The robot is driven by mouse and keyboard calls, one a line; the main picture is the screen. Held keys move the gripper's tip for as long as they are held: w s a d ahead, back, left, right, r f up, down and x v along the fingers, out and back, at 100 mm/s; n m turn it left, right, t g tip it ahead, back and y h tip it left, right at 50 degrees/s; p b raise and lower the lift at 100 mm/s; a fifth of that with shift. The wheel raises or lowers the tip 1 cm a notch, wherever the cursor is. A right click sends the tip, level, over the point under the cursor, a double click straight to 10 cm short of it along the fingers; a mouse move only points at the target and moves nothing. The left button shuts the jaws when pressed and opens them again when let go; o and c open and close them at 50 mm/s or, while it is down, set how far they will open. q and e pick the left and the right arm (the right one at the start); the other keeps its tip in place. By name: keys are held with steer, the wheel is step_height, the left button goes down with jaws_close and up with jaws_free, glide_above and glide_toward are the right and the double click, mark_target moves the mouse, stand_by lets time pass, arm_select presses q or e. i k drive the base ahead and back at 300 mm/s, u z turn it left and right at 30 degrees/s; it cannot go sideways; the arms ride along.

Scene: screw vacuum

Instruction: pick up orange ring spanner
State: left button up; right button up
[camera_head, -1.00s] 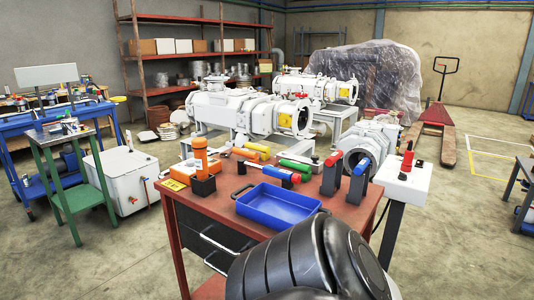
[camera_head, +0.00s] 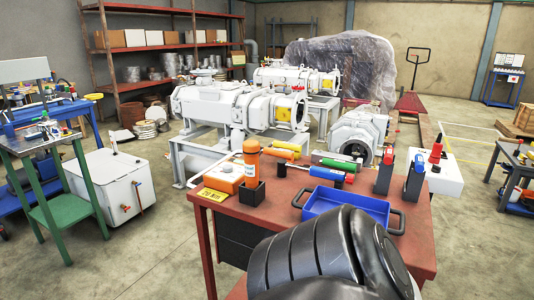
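I cannot make out a clear ring spanner at this size. An orange cylinder (camera_head: 252,152) stands upright near the left end of the red-brown workbench (camera_head: 410,222). Neither of my grippers shows. A black rounded link of my own arm covers the bench's front edge.
A blue tray (camera_head: 345,207) with black handles sits at the bench's middle front. A small black box (camera_head: 251,191) stands at its left. Two dark upright holders (camera_head: 384,172) stand at the right.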

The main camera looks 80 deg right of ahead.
mark_target(268, 151)
steer(key=z, duration=1.7)
